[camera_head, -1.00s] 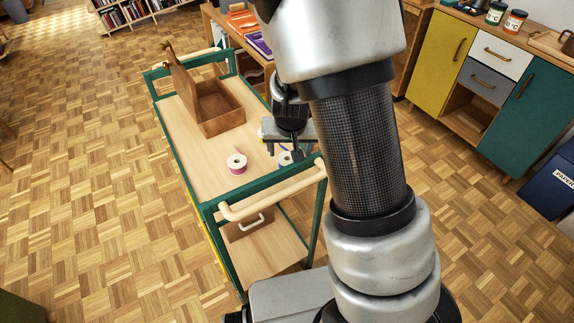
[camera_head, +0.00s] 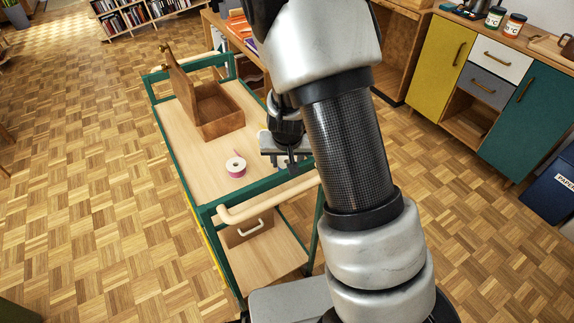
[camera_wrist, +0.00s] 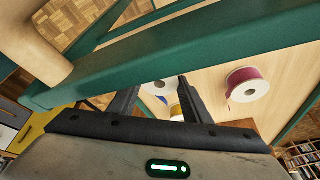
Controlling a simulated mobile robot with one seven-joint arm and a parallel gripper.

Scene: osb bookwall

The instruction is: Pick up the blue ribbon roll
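The blue ribbon roll (camera_wrist: 159,88) shows in the wrist view as a white disc with a little blue, in the gap between my fingers. It is partly hidden, and I cannot tell whether it lies between the fingertips or beyond them. In the head view my gripper hides most or all of it. My gripper (camera_head: 287,162) is low over the near right side of the cart top. In the wrist view my gripper (camera_wrist: 158,84) is open, its two dark fingers apart, with nothing visibly clamped.
An open wooden box (camera_head: 220,112) sits farther back. The green frame bar (camera_wrist: 200,40) and wooden handle (camera_head: 270,201) run close to my gripper. Something yellow (camera_wrist: 176,110) shows near the fingers.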

